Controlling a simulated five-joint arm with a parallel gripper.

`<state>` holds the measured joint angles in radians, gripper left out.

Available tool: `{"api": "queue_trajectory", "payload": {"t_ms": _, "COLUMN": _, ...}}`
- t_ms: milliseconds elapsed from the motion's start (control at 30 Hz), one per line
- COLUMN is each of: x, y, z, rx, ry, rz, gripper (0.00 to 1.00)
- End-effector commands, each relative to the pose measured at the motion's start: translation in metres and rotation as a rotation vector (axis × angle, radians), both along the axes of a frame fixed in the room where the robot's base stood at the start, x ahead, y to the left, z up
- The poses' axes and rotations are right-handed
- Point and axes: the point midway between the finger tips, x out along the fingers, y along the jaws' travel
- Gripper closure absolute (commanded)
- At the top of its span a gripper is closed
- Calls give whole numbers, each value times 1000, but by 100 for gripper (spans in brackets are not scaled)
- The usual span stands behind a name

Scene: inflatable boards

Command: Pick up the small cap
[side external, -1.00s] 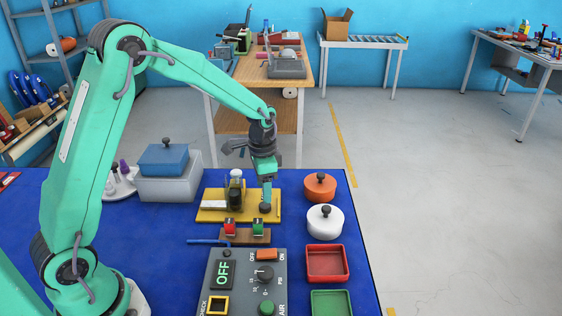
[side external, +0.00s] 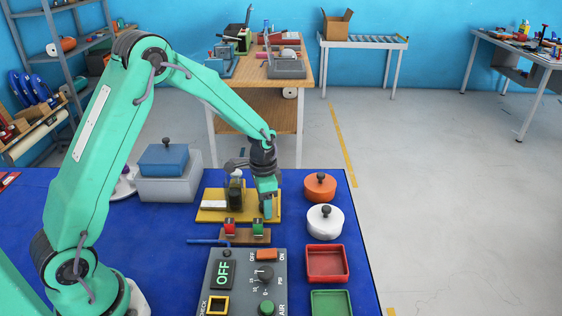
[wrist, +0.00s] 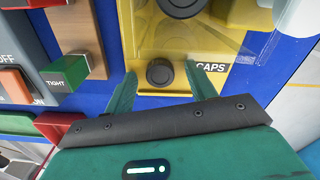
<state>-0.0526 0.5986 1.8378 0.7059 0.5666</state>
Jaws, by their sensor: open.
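The small cap (wrist: 160,72) is dark and round. It sits on a yellow tray (wrist: 245,45) by the word CAPS in the wrist view. A larger dark cap (wrist: 182,5) lies beyond it. My gripper (wrist: 161,82) is open, with one green finger on each side of the small cap and gaps showing between. In the side view my gripper (side external: 268,212) is low over the right part of the yellow tray (side external: 225,217), and the small cap is hidden behind it.
A wooden block with a red and a green clamp (side external: 258,229) stands just in front of the tray. A grey control panel (side external: 240,290) lies nearer. An orange pot (side external: 320,187), a white pot (side external: 325,220) and a red tray (side external: 326,263) stand to the right.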

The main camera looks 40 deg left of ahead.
Motion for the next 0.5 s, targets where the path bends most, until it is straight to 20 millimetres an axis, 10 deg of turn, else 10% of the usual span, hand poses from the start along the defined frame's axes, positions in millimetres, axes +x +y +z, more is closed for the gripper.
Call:
{"api": "queue_trajectory", "payload": {"t_ms": 333, "x": 0, "y": 0, "z": 0, "rx": 0, "ry": 0, "rz": 0, "gripper": 44}}
{"api": "queue_trajectory", "payload": {"t_ms": 500, "x": 0, "y": 0, "z": 1, "rx": 0, "ry": -1, "rz": 0, "gripper": 76}}
